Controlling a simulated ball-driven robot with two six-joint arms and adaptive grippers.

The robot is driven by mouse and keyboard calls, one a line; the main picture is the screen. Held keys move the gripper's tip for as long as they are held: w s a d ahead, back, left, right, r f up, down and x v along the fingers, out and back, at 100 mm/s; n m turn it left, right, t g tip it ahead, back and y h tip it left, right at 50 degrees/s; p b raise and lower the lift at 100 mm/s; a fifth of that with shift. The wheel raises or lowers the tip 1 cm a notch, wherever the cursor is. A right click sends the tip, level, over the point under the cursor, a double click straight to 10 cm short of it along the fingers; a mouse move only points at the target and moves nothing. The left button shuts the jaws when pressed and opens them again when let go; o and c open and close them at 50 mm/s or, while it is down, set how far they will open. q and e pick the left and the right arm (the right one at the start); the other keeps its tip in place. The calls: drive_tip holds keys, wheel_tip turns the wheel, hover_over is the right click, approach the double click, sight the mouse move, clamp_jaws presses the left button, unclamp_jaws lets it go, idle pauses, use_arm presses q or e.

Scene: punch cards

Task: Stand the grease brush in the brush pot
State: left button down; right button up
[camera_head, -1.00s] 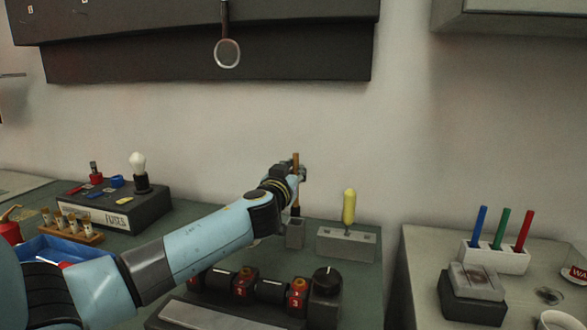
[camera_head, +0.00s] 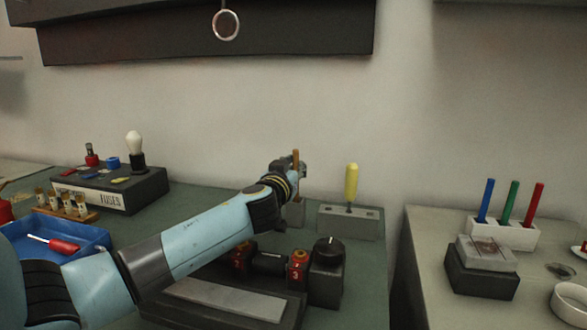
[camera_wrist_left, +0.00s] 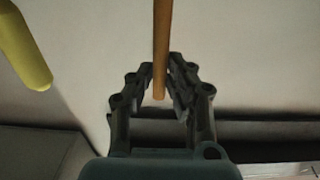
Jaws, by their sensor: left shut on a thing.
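The grease brush shows as a thin wooden handle (camera_head: 296,154) standing upright in my left gripper (camera_head: 299,170). In the left wrist view the handle (camera_wrist_left: 162,40) runs between the two fingers (camera_wrist_left: 160,75), which are shut on it. The brush pot, a small grey square block (camera_head: 295,214), stands on the green bench right below the gripper, partly covered by my left arm. The brush's lower end is hidden around the gripper and pot rim; I cannot tell how deep it sits. My right gripper is out of view.
A grey rack (camera_head: 368,223) holding a yellow-handled tool (camera_head: 351,182) stands just right of the pot. A dark knob box (camera_head: 326,275) and red-and-black parts (camera_head: 297,267) lie in front. A blue tray (camera_head: 85,235) and a fuse box (camera_head: 120,190) are at left.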

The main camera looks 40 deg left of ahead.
use_arm(q)
drive_tip(key=c, duration=1.2)
unclamp_jaws()
drive_tip(key=shift+r, duration=0.15)
wheel_tip(320, 180, up, 10)
